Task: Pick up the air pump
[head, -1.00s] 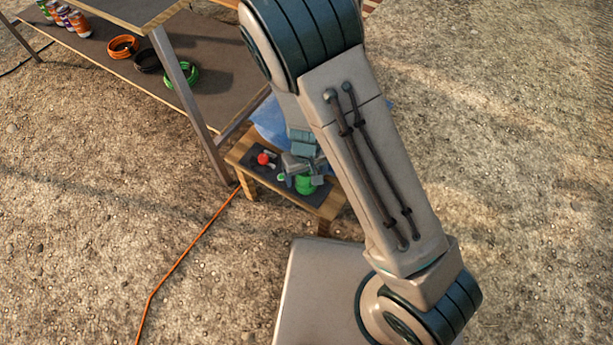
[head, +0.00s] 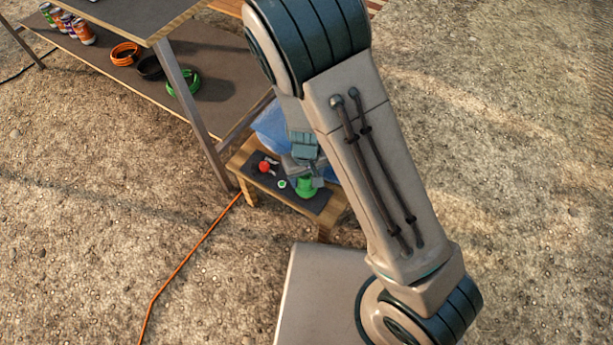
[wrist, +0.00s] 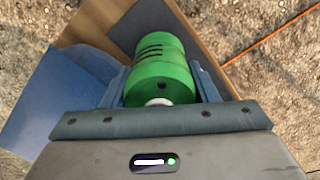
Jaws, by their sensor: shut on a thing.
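The air pump (wrist: 160,72) is a green cylinder with dark slots in its side, seen large in the wrist view. It also shows in the head view as a green shape (head: 305,187) at the right part of the small wooden bench (head: 327,211). My gripper (wrist: 163,88) is shut on the pump, with one blue-grey finger on each side of it. In the head view my gripper (head: 305,170) is at the top of the pump and partly hides it. I cannot tell whether the pump's base touches the bench's dark mat (head: 257,174).
A red item (head: 265,167) and a small green-and-white item (head: 282,184) lie left of the pump. A blue sheet or container (head: 272,128) is behind the bench. A larger shelf table (head: 218,92) holds cans and cable coils. An orange cable (head: 188,254) crosses the gravel.

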